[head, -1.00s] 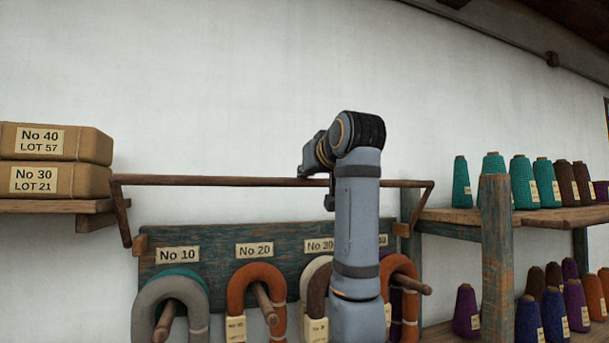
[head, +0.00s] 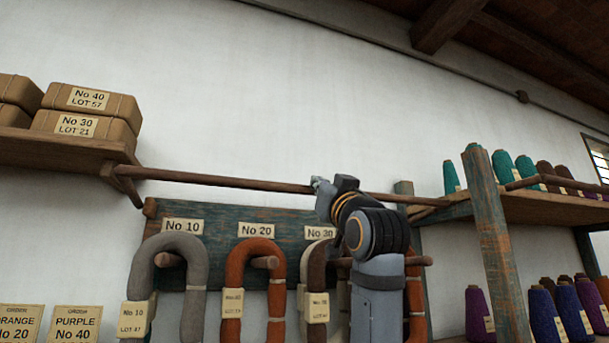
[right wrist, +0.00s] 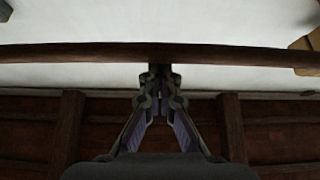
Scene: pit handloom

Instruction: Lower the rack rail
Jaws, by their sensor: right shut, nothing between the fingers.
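My right gripper (head: 319,184) is at the rail's middle stretch, right of centre in the head view. In the right wrist view its fingers (right wrist: 160,72) are shut and empty, with the tips at the rail's edge. I cannot tell whether they touch it. My left gripper is not in view.
The peg board (head: 205,212) holds grey, orange and brown yarn hanks on pegs below the rail. Wrapped boxes (head: 88,112) sit on the left shelf (head: 60,152). A post (head: 487,240) and cone shelves stand at right. The white wall above the rail is clear.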

